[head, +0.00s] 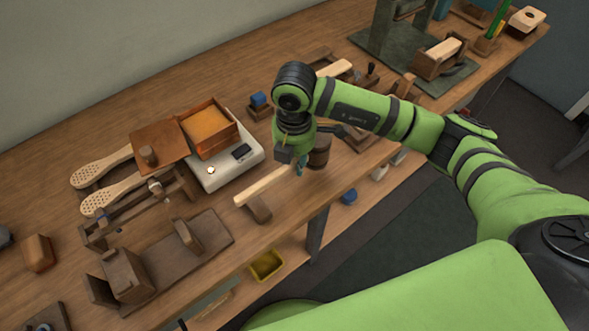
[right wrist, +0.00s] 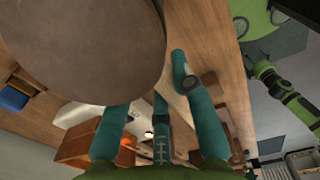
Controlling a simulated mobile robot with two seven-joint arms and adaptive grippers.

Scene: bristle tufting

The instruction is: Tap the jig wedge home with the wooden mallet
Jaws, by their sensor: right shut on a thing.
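My right gripper (head: 301,164) is low over the front edge of the bench, shut on the wooden mallet beside its head. The mallet head (head: 319,150) is a dark brown cylinder, partly behind the gripper. It fills the upper left of the right wrist view (right wrist: 85,50), close to the teal fingers (right wrist: 150,115). A pale handle (head: 262,187) runs from the gripper down to the left; the grip itself is hidden. A brown wooden jig (head: 215,238) with upright blocks stands at the front left. I cannot tell which piece is the wedge.
A dark block (head: 258,209) is under the handle. A white scale (head: 222,172) with an open box of orange bristle (head: 208,125) is left of the gripper. Paddle-shaped brush backs (head: 103,166) lie further left. A yellow bin (head: 266,264) is below the bench edge.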

